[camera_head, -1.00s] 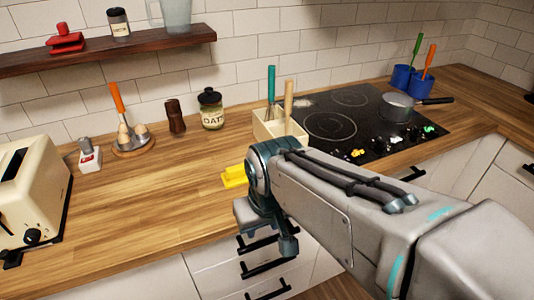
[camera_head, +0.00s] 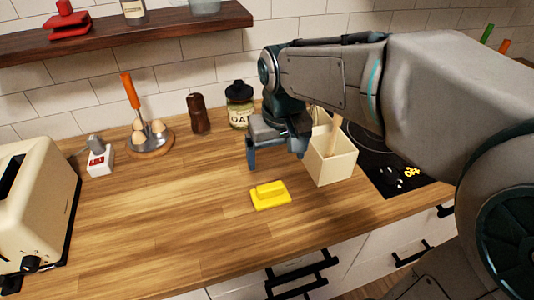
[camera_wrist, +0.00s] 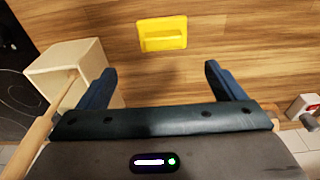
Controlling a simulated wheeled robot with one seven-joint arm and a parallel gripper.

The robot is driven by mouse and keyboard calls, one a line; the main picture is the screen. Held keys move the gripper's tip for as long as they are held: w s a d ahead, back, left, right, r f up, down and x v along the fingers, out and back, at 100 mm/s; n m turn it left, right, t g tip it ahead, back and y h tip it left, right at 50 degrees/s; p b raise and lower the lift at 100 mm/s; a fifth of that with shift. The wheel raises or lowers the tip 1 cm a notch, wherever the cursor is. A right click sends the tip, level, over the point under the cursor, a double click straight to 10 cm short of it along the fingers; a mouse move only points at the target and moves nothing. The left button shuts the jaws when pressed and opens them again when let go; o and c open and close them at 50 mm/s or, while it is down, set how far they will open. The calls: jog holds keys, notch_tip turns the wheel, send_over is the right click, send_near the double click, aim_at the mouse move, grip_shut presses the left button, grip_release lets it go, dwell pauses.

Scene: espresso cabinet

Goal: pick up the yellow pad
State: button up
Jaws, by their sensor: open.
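The yellow pad (camera_head: 270,195) lies flat on the wooden counter near its front edge, with a raised grip on top. It also shows in the wrist view (camera_wrist: 162,34), beyond the fingertips and roughly centred between them. My gripper (camera_head: 274,167) is open and empty above the counter, behind the pad in the head view and apart from it. In the wrist view its two blue fingers (camera_wrist: 158,76) are spread wide with bare wood between them.
A cream utensil box (camera_head: 330,158) stands close to the right of my gripper, with the cooktop (camera_head: 375,165) beyond. An oat jar (camera_head: 239,103) and brown shaker (camera_head: 198,114) stand behind. A toaster (camera_head: 38,205) is at left. The counter left of the pad is clear.

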send_over(270, 186)
jog(key=f, duration=0.7)
jog(key=shift+s+f, duration=0.25)
jog(key=shift+s, duration=0.1)
jog(key=shift+w+f, duration=0.2)
jog(key=shift+f, duration=1.35)
jog(key=shift+w+f, duration=0.15)
jog(key=shift+f, duration=1.35)
jog(key=c, duration=1.1)
